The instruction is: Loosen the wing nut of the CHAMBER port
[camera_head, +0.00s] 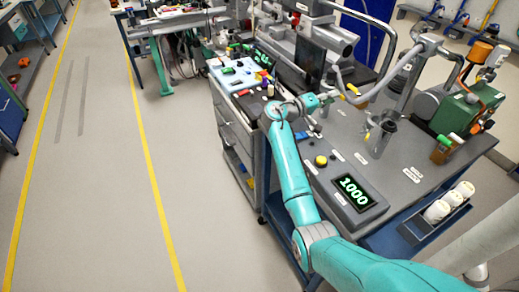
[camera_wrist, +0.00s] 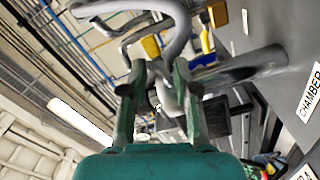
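My gripper (camera_wrist: 159,72) is open in the wrist view, its two green fingers apart. Beyond the fingertips are a curved grey hose (camera_wrist: 178,30) and a yellow wing-shaped part (camera_wrist: 150,46). A second yellow part (camera_wrist: 207,42) is to the right, above a grey metal tube (camera_wrist: 245,64). A CHAMBER label (camera_wrist: 312,92) lies on the grey surface at right. I cannot tell which yellow part is the CHAMBER wing nut. In the head view my gripper (camera_head: 328,96) is beside the hose end, near a yellow part (camera_head: 352,89); contact is unclear.
The grey bench (camera_head: 335,130) carries a display reading 1000 (camera_head: 354,191), a yellow button (camera_head: 321,160), an upright metal port (camera_head: 382,133) and a green pump (camera_head: 466,110). Floor at left is clear.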

